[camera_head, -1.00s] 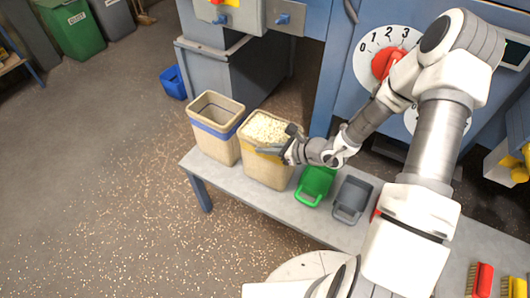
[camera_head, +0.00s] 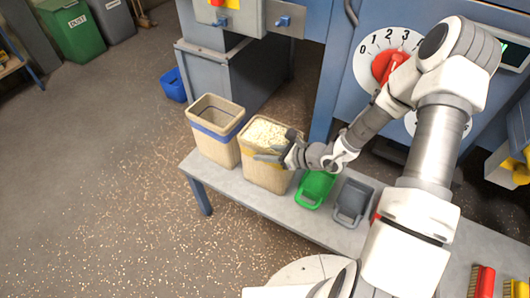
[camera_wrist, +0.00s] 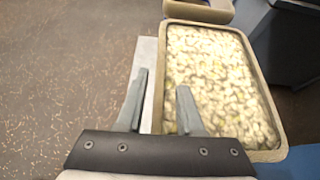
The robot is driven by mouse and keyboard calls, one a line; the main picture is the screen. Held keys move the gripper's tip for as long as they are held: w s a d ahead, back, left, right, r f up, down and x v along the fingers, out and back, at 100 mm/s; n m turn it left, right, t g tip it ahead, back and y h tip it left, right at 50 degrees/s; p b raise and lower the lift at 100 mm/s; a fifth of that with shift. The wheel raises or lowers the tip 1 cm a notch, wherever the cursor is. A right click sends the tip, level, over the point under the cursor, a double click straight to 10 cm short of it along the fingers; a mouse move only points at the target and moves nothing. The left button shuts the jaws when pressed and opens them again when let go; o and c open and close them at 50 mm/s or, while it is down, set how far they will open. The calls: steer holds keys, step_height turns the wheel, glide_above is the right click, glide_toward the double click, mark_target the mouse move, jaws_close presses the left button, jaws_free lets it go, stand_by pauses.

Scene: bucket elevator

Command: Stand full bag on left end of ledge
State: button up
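The full bag (camera_head: 262,178) is an open-topped tan bag filled with pale kernels, standing upright on the grey ledge (camera_head: 232,186). In the wrist view, the full bag (camera_wrist: 262,105) fills the right side. My gripper (camera_head: 266,154) is at the bag's near upper side. In the wrist view, my gripper (camera_wrist: 162,80) is open, with the bag's rim between its fingers. The left finger is outside over the ledge, and the right finger overlaps the kernels. I cannot tell whether either finger touches the bag.
An empty tan bag with a blue band (camera_head: 214,140) stands at the ledge's left end, close to the full bag. A green scoop (camera_head: 314,187) and a grey scoop (camera_head: 352,203) lie to the right. A blue machine with a dial (camera_head: 387,62) stands behind.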

steer(key=p+v, duration=0.3)
steer(key=v, duration=0.9)
steer(key=shift+r, duration=0.1)
